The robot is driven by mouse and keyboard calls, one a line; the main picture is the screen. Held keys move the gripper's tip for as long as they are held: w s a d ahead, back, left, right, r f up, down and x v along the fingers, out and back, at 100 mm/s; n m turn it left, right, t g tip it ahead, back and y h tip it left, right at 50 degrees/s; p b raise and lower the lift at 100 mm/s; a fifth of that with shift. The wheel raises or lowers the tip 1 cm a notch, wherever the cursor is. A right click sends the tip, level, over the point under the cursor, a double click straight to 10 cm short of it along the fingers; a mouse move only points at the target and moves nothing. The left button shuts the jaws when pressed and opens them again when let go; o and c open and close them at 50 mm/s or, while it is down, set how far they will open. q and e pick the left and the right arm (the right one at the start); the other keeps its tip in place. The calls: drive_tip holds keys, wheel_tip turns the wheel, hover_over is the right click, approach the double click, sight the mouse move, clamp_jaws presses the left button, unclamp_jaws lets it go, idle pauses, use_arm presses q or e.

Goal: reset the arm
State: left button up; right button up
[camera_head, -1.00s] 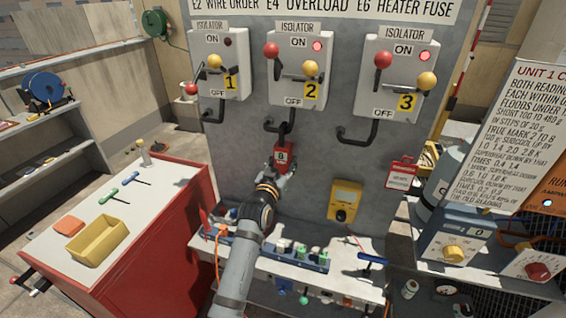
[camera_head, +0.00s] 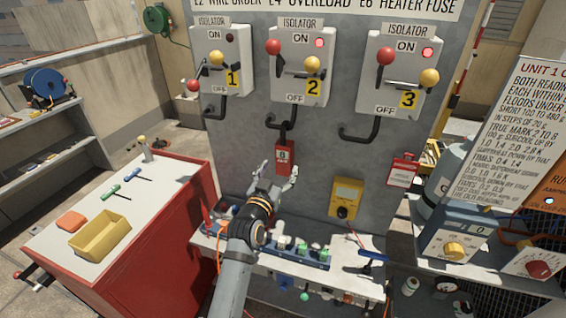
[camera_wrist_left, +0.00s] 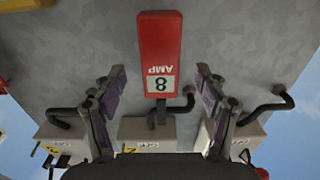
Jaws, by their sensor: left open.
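My left gripper (camera_head: 279,178) is open and empty in the head view, just below the red clamp meter (camera_head: 284,156) marked AMP 8. The meter hangs on the grey panel under isolator 2 (camera_head: 301,68). In the left wrist view the meter (camera_wrist_left: 161,54) shows upside down, beyond and between the spread fingers (camera_wrist_left: 160,100), apart from both. My right gripper is not in these views.
Isolators 1 (camera_head: 220,62) and 3 (camera_head: 401,77) flank isolator 2. A yellow meter (camera_head: 346,198) and a red tag (camera_head: 402,171) hang on the panel. A white shelf (camera_head: 340,285) with several small parts lies below. A red cabinet (camera_head: 165,235) stands left.

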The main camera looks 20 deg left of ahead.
use_arm(q)
drive_tip(key=shift+s, duration=0.8)
drive_tip(key=shift+f, duration=0.25)
drive_tip(key=s+a+f+g, duration=0.3)
drive_tip(key=s+f+g, duration=0.5)
drive_tip(key=s+f, duration=0.5)
drive_tip(key=s+a+f+g+y, duration=0.1)
drive_tip(key=s+a+f+g, duration=0.15)
drive_tip(key=s, duration=0.55)
drive_tip(key=s+a+f+g, duration=0.1)
drive_tip(key=s+f+g, duration=0.3)
drive_tip(key=s, duration=0.3)
wheel_tip(320, 180, down, 25)
drive_tip(key=s+a+g, duration=0.1)
drive_tip(key=s+a, duration=0.1)
drive_tip(key=s+a+f+g, duration=0.1)
drive_tip(key=s+f, duration=1.7)
drive_tip(key=s, duration=0.1)
drive_tip(key=shift+s+a, duration=0.25)
drive_tip(key=shift+a, duration=0.1)
